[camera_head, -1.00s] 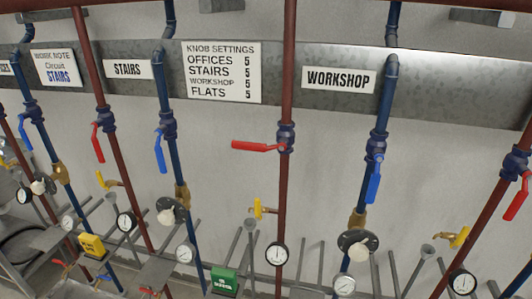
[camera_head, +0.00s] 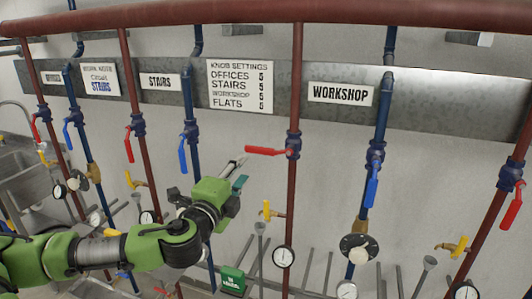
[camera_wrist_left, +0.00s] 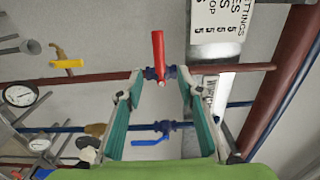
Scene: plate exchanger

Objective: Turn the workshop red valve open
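The workshop red valve has a red lever handle (camera_head: 266,151) that sticks out to the left, crosswise to its upright red pipe (camera_head: 294,90), beside the WORKSHOP sign (camera_head: 340,93). My left gripper (camera_head: 240,172) is just left of and slightly below the handle's free end, apart from it. In the left wrist view its fingers (camera_wrist_left: 160,86) are spread wide with nothing between them. The red handle (camera_wrist_left: 158,55) shows ahead, in line with the gap between the fingertips. My right gripper is not in view.
A blue lever (camera_head: 372,186) hangs along the blue pipe to the right. A yellow tap (camera_head: 270,212) and a gauge (camera_head: 283,257) sit lower on the red pipe. Another blue pipe (camera_head: 191,100) stands left of my gripper. The wall around the handle is clear.

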